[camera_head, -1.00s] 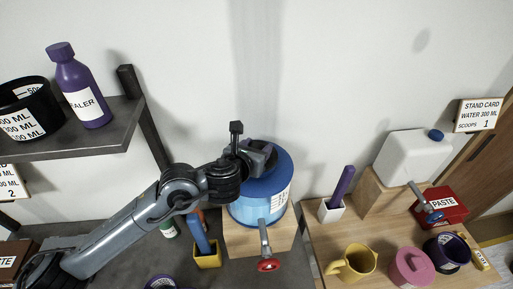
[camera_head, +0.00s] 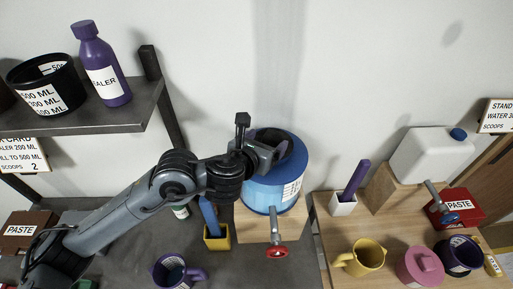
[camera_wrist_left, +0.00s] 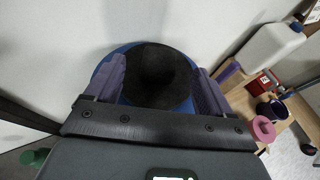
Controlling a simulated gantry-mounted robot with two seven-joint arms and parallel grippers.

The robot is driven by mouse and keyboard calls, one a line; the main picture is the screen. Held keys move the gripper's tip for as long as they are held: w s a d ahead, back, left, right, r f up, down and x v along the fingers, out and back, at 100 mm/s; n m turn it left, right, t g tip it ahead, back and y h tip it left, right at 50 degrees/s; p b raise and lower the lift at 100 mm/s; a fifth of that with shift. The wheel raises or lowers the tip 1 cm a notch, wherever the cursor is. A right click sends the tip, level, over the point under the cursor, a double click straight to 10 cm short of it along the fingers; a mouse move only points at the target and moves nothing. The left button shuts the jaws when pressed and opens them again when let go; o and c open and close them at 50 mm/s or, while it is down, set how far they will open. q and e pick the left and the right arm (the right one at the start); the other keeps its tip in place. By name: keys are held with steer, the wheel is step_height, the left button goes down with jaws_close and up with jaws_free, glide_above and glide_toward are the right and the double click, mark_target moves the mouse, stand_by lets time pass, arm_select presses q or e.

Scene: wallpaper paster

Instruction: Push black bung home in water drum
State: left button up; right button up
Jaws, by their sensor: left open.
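The blue water drum (camera_head: 272,194) stands on a wooden block, with a red-handled tap (camera_head: 276,240) at its front. My left gripper (camera_head: 272,150) is over the drum's top. In the left wrist view my left gripper (camera_wrist_left: 156,88) is open, with one purple-padded finger on each side of the black bung (camera_wrist_left: 158,72). The bung sits over the blue drum top (camera_wrist_left: 128,50); how deep it is seated cannot be told. Whether the fingers touch it is unclear. My right gripper is not in view.
A yellow holder (camera_head: 217,238) with a blue stick stands left of the drum. A white jug (camera_head: 420,155), yellow mug (camera_head: 360,258) and pink pot (camera_head: 420,266) are on the right table (camera_head: 325,240). A shelf (camera_head: 110,115) is at upper left.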

arm_select(q)
steer(key=p+v, duration=0.1)
steer(key=v, duration=0.4)
steer(key=shift+s+a+r, duration=0.15)
steer(key=shift+s+a, duration=0.05)
steer(key=shift+s, duration=0.1)
steer(key=s+a+f+m+g+y+p, duration=0.1)
steer(key=s+a+f+m+g+p, duration=0.2)
steer(key=s+a+f+m, duration=0.3)
steer(key=s+a+f+m+g+y+p, duration=0.2)
steer(key=s+a+f+m, duration=0.4)
steer(key=s+m, duration=0.7)
steer(key=s+a+f+m+g+y+p, duration=0.1)
steer(key=s+a+f+m+g+p, duration=0.3)
steer(key=m, duration=1)
steer(key=s+a+f, duration=0.2)
steer(key=s+f, duration=0.2)
steer(key=s, duration=0.1)
steer(key=shift+s+m+y, duration=0.3)
steer(key=shift+y, duration=0.1)
